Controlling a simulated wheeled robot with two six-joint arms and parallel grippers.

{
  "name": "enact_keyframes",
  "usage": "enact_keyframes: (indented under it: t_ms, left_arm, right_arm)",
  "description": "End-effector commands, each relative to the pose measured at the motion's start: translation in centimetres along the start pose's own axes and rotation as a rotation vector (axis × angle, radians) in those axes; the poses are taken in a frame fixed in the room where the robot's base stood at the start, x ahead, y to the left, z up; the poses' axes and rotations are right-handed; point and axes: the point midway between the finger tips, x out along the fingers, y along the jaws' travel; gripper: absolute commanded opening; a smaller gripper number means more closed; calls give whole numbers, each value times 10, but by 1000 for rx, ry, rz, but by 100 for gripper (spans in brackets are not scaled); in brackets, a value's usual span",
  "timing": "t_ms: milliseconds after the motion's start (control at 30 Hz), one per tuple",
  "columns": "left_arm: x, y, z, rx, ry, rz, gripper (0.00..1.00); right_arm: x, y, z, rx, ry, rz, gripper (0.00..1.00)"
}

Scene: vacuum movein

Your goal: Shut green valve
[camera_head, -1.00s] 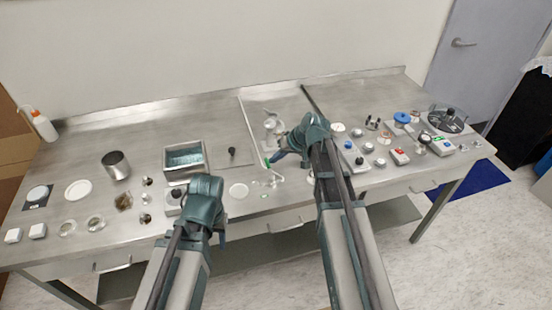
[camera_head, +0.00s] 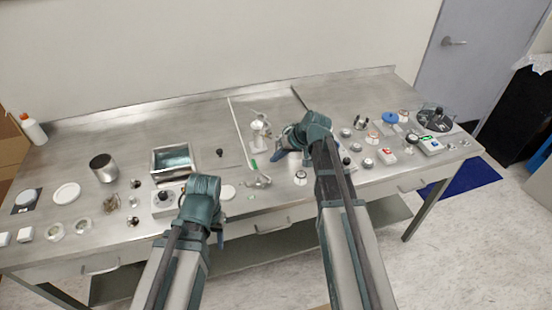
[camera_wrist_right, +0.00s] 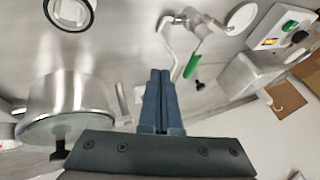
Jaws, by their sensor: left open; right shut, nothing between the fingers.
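The valve is a small metal fitting (camera_head: 258,181) near the bench's front edge. Its green handle (camera_head: 253,164) points back toward the wall. In the right wrist view the valve body (camera_wrist_right: 196,24) is at the top, and the green handle (camera_wrist_right: 192,66) slants down from it. My right gripper (camera_head: 277,157) is right of the handle and apart from it. In the right wrist view its blue fingers (camera_wrist_right: 158,76) are shut together and empty, left of the green handle. My left gripper (camera_head: 220,238) is open, low in front of the bench; its fingers are mostly hidden.
A metal pot (camera_wrist_right: 72,100) is close to the right gripper's left in the right wrist view. A white disc (camera_head: 227,192) and a square metal bath (camera_head: 173,160) lie left. Small parts crowd the bench's right side.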

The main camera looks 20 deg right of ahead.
Motion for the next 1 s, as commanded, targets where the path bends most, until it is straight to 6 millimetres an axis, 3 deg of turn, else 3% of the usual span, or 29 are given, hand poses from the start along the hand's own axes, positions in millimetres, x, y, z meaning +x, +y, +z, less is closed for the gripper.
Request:
enact_keyframes:
  t_ms: [600,733,1000]
  left_arm:
    - [-74,-7,4,0,0,0,50]
    - [-82,-8,5,1,0,0,50]
    - [-81,-8,5,1,0,0,50]
  right_arm:
    - [-88,0,-4,3,2,1,0]
    - [-98,1,-3,1,1,0,0]
    - [-98,3,-2,0,1,0,0]
